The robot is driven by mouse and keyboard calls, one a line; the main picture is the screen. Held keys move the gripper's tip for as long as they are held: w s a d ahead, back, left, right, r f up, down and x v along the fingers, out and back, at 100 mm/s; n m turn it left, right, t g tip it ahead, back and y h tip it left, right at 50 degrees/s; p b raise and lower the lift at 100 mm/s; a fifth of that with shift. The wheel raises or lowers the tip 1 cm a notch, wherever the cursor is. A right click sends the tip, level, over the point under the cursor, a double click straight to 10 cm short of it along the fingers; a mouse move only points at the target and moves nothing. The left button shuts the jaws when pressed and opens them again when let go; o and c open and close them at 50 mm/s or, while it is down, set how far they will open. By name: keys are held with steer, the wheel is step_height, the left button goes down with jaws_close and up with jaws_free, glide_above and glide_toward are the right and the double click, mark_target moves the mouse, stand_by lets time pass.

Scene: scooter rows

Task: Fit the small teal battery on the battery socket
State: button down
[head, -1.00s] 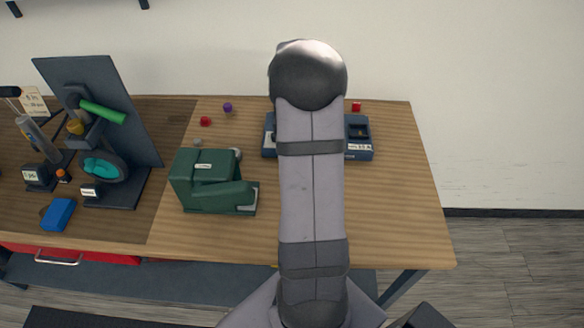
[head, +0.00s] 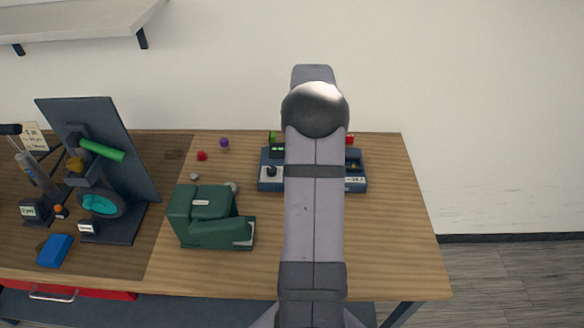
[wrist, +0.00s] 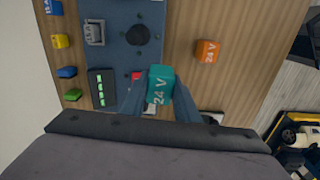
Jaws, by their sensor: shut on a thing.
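The small teal battery (wrist: 160,84), marked 24 V, is between the fingers of my gripper (wrist: 160,100) in the wrist view. The gripper is shut on it. The battery appears in front of the blue panel unit (wrist: 118,55), over its edge; I cannot tell whether it touches the unit. The same unit (head: 270,180) is at the back of the bench in the head view, partly covered by my arm. No socket can be made out clearly; the battery and gripper may hide it. My gripper is hidden behind the arm in the head view.
The panel carries a black knob (wrist: 138,35), a grey 15 A block (wrist: 95,32) and a green-lit display (wrist: 102,88). An orange 24 V block (wrist: 207,51) lies beside it. A green machine (head: 208,218) stands left of my arm. Bare bench (head: 395,235) is at right.

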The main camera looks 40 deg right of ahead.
steer(key=shift+n, duration=0.4)
steer(key=s+d+p, duration=0.2)
steer(key=d, duration=0.3)
steer(key=s+d+f+p, duration=0.1)
steer(key=d+p, duration=0.2)
steer(key=d, duration=0.3)
steer(key=s+d+p, duration=0.2)
steer(key=d, duration=0.3)
steer(key=shift+s+d+f+p, duration=0.3)
steer(key=shift+d+f, duration=0.1)
steer(key=shift+f, duration=0.15)
steer(key=shift+f+b, duration=1)
steer(key=shift+f, duration=0.45)
steer(key=shift+f+b, duration=0.55)
steer(key=shift+b, duration=0.1)
steer(key=c, duration=0.9)
jaws_free()
steer(key=shift+r, duration=0.2)
